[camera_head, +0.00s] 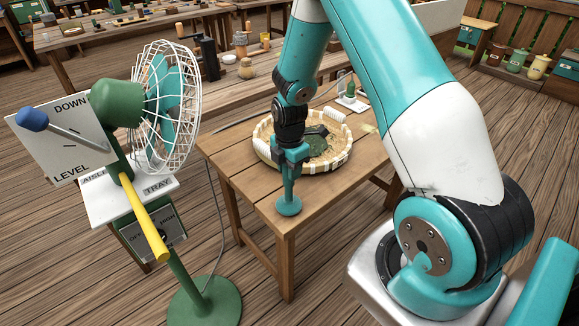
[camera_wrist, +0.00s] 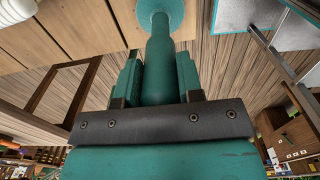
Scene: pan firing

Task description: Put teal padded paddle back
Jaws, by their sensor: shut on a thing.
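The teal padded paddle (camera_head: 289,205) hangs from my gripper (camera_head: 291,157), its round pad low at the near corner of the wooden table. My gripper is shut on the paddle's handle. In the wrist view the paddle (camera_wrist: 160,50) runs up between the fingers of my gripper (camera_wrist: 158,75) to its round end, with the table at the upper left. I cannot tell whether the pad touches the table top or is just above it. No holder for the paddle is clearly visible.
A round tray (camera_head: 340,160) with a pale segmented rim and a dark green piece inside sits behind my gripper on the table (camera_head: 240,165). A caged fan (camera_head: 165,105) on a green stand with a yellow lever (camera_head: 147,217) stands to the left. A small white-based device (camera_head: 350,103) sits behind the tray.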

